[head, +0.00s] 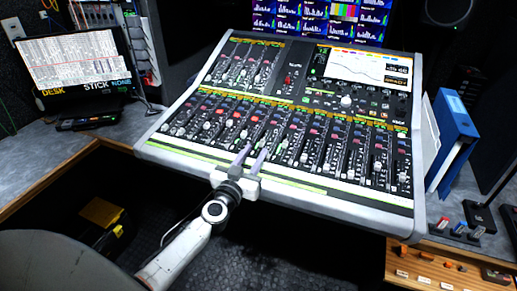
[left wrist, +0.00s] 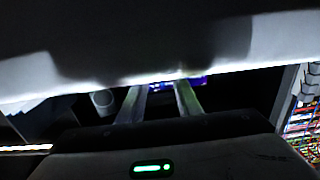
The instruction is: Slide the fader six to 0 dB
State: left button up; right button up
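The mixing console (head: 300,190) fills the middle of the head view, with a lower row of channel faders (head: 328,165) across its front. The labels are too small to read, and I cannot tell for sure which cap is fader six. My left gripper (head: 256,149) reaches over the console's front edge, its two fingers apart over the middle strips of the lower row. In the left wrist view, the fingers (left wrist: 161,92) show a gap with nothing visible held. Whether they touch a fader is not clear. My right gripper is not in view.
A lit screen (head: 367,67) sits at the console's upper right, and monitors (head: 320,18) hang behind. A laptop (head: 82,65) stands on the left desk. A blue binder (head: 453,135) stands to the right. The console's pale front edge (head: 350,197) lies under my left wrist.

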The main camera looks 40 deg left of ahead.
aim_at(260, 144)
pick_arm(q)
jog(key=shift+b+x, duration=0.4)
jog(key=shift+x, duration=1.6)
grip_shut()
